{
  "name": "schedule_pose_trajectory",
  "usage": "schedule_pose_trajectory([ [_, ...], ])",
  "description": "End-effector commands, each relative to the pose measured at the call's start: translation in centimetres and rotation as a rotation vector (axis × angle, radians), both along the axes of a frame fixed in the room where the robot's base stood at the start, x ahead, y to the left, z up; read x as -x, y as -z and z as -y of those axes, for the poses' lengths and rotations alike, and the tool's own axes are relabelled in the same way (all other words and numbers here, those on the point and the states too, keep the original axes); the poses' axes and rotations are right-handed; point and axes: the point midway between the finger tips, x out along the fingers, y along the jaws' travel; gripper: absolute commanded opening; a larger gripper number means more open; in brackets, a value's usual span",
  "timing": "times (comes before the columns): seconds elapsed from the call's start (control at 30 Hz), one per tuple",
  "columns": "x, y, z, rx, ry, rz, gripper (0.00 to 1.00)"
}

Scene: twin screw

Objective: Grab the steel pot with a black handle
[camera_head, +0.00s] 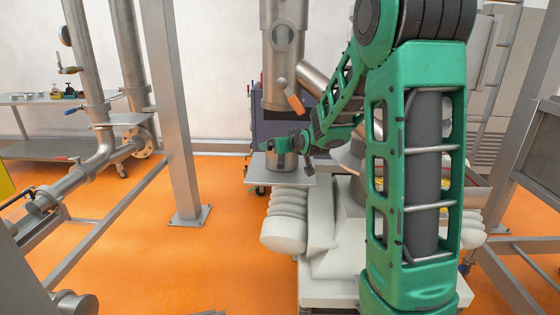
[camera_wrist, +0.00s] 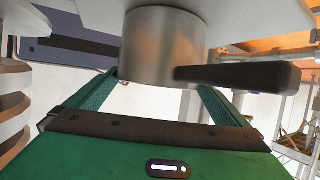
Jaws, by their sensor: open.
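The steel pot (camera_head: 280,161) stands on a flat metal plate (camera_head: 289,180) below the large vertical pipe. The pot fills the upper middle of the wrist view (camera_wrist: 160,50), where the picture is upside down. Its black handle (camera_wrist: 243,75) points to the right there and passes across one finger. In the head view the handle (camera_head: 309,167) is a small dark shape right of the pot. My gripper (camera_head: 284,145) is open at the pot. In the wrist view its green fingers (camera_wrist: 160,84) lie on either side of the pot; whether they touch it cannot be told.
The vertical pipe (camera_head: 283,60) with an orange-handled valve (camera_head: 294,102) stands just above the pot. A steel post (camera_head: 178,120) stands to the left. The orange floor (camera_head: 230,262) is open at left of the sacks.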

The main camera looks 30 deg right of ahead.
Motion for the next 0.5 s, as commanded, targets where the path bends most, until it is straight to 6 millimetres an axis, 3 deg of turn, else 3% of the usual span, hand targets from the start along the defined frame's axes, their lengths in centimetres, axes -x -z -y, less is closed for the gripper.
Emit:
schedule_pose_trajectory([
  [0.3,-3.3,1.9,0.9,-0.001,0.0,-0.003,1.0],
  [0.5,-3.9,2.1,1.1,0.0,0.0,-0.002,1.0],
])
